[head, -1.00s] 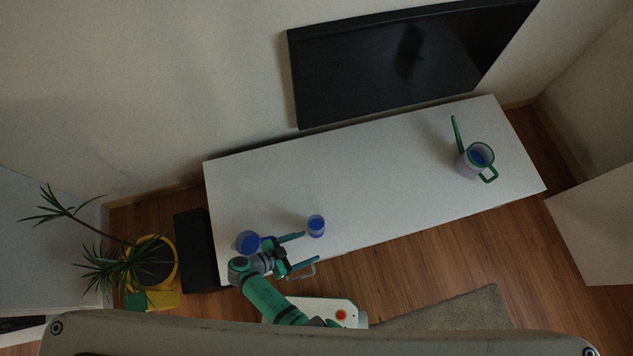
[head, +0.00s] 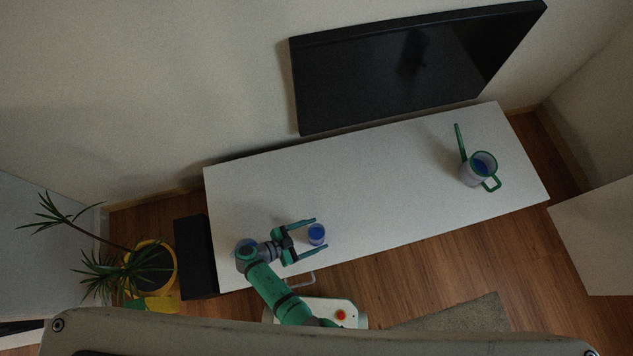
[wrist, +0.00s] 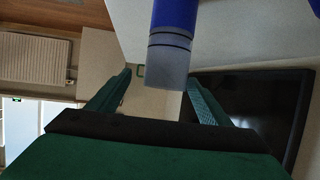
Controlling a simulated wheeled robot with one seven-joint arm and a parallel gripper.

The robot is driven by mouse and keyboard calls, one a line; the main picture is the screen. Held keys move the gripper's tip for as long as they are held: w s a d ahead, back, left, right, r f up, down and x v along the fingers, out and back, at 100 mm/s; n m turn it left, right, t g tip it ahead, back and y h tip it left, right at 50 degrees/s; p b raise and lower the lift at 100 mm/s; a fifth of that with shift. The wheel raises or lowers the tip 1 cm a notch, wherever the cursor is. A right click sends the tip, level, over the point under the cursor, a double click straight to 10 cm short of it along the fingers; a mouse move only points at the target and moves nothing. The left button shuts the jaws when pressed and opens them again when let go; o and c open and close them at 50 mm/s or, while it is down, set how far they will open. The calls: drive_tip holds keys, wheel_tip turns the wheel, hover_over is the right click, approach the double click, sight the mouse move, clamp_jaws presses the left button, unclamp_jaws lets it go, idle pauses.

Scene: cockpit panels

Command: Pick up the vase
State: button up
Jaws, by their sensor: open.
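A small blue and grey cylindrical vessel, which I take as the vase (head: 316,235), stands upright on the white table (head: 370,170). My gripper (head: 320,236) is open, with one finger on each side of it in the head view. In the wrist view the vase (wrist: 172,45) shows its blue body, dark bands and grey end. It appears between the spread fingertips of my gripper (wrist: 158,76). I cannot tell whether either finger touches it.
A watering can (head: 476,172) with green spout and handle stands at the table's right. A black television (head: 410,70) is behind the table. A potted plant (head: 150,268) and a black box (head: 195,258) are at the left. The table's middle is clear.

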drive_tip(key=x, duration=0.2)
drive_tip(key=w+x, duration=0.1)
drive_tip(key=x, duration=0.2)
drive_tip(key=shift+r, duration=0.2)
drive_tip(key=c, duration=1.7)
clamp_jaws()
